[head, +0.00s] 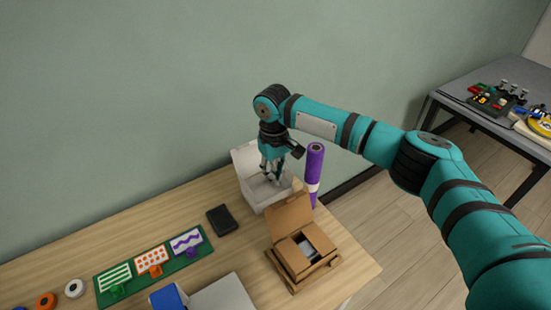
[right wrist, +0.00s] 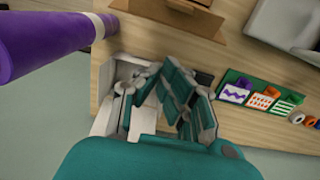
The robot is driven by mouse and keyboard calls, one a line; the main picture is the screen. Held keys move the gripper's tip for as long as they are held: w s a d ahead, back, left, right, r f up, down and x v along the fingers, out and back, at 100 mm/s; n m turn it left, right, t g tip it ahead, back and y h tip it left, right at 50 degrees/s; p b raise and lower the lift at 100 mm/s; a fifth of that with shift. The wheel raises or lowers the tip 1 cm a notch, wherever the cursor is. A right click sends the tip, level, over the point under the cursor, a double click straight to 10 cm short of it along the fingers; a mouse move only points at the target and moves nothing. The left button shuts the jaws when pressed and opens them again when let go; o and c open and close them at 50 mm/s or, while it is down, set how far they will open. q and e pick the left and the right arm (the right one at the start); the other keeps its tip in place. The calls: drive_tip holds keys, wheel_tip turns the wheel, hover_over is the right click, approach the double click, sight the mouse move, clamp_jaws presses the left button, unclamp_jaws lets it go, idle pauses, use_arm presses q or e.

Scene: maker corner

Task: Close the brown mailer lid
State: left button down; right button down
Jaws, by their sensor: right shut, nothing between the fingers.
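The brown mailer (head: 305,257) stands on the wooden table near its right end. Its lid (head: 290,215) is open, raised at the back edge and leaning away. A pale item shows inside the box. Part of the mailer also shows at the top of the right wrist view (right wrist: 172,18). My right gripper (head: 272,180) is shut and empty. It points down over the white bin (head: 250,190), behind and left of the mailer, apart from the lid. My left gripper is not in view.
A black item (head: 222,220) and a green board (head: 150,268) with cards lie left. A grey table (head: 490,115) stands at right.

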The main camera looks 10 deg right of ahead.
drive_tip(key=s+p, duration=0.1)
drive_tip(key=s+d+f+p, duration=0.1)
drive_tip(key=s+p, duration=0.1)
drive_tip(key=shift+s+d+f, duration=0.2)
drive_tip(key=shift+s+f, duration=0.05)
drive_tip(key=shift+w, duration=0.1)
idle(0.3)
